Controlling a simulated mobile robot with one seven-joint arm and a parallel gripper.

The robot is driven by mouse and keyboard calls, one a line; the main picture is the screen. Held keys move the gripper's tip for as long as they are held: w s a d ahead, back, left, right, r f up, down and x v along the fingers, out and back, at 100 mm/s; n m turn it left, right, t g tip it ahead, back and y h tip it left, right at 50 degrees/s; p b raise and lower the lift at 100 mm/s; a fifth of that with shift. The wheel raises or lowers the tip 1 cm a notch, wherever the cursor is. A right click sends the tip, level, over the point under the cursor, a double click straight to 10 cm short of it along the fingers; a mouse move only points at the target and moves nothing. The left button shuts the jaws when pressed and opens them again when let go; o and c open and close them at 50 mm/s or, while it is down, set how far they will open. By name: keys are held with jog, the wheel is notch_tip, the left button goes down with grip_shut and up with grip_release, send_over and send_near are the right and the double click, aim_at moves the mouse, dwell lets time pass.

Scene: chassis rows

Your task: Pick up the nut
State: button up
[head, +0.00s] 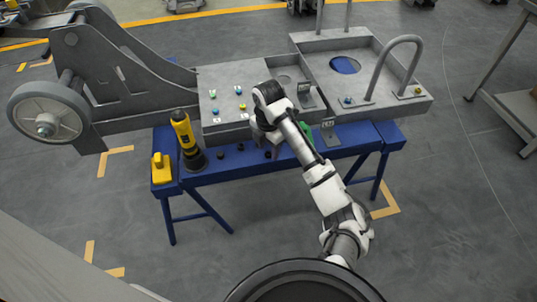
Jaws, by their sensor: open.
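Several small nut-like pieces are in the head view, and I cannot tell which one is the nut. Small dark pieces (220,156) lie on the front strip of the blue workbench (235,172). Small coloured pieces, among them a yellow one (242,107) and a blue one (238,90), sit on the grey chassis plate (225,77). My gripper (268,138) is over the front edge of the chassis, right of the coloured pieces and close to the dark ones. Its fingers are small and partly hidden by my arm, but it is open. Nothing shows held in it.
A yellow and black power tool (185,138) stands upright on the bench's left part, beside a yellow block (161,168). The chassis has a large wheel (45,118) at left and a curved grey handle (397,65) at right. A grey table (518,108) stands far right.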

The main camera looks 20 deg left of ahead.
jog(key=shift+f, duration=0.65)
jog(key=c, duration=0.9)
jog(key=shift+r, duration=0.15)
jog(key=shift+c, duration=0.2)
